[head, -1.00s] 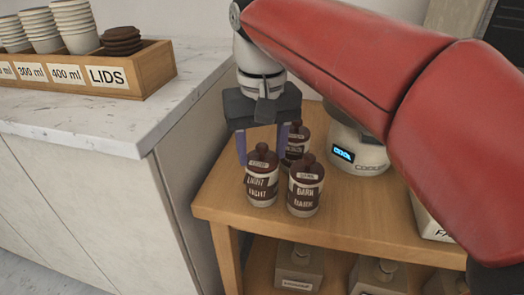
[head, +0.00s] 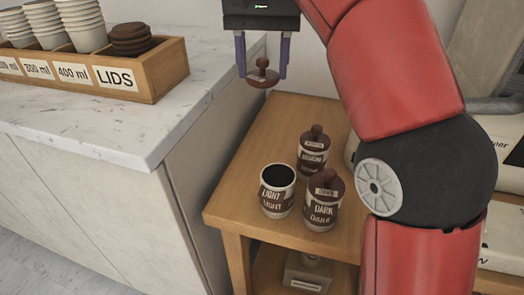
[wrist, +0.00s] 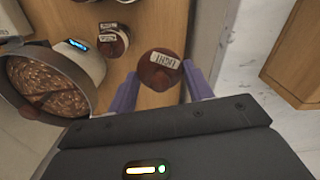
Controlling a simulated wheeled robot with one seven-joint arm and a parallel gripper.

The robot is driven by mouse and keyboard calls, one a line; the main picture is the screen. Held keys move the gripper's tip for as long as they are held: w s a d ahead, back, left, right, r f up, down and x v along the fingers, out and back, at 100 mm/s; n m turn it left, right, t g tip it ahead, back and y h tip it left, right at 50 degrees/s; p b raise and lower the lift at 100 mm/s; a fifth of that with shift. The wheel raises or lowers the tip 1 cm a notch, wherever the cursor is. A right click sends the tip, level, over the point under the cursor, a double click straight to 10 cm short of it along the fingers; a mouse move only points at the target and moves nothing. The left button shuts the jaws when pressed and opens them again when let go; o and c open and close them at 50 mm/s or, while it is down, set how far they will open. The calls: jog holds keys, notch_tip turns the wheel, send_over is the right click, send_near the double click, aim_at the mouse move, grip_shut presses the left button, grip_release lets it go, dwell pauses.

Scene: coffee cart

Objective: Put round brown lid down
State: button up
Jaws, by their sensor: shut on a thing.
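The round brown lid (head: 263,77) with its knob is held between the two purple fingers of my gripper (head: 262,68). In the wrist view the lid (wrist: 160,75) shows a small label that seems to read LIGHT. My gripper is shut on it, raised above the wooden table near the counter's edge. The LIGHT jar (head: 276,200) stands open and dark inside on the table, below and slightly right of the lid in the head view.
The DARK jar (head: 323,212) and another lidded jar (head: 313,155) stand close beside the LIGHT jar. The wooden table (head: 245,190) has bare space left of the jars. The white counter (head: 90,135) holds the LIDS box (head: 160,80). A bean-filled machine (wrist: 55,80) shows in the wrist view.

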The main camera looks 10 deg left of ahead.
aim_at(262, 163)
notch_tip(262, 163, down, 20)
jog(key=b, duration=0.6)
jog(key=shift+w+r, duration=0.1)
jog(key=o, duration=1)
jog(key=shift+c, duration=0.2)
notch_tip(262, 163, up, 12)
jog(key=p, duration=0.3)
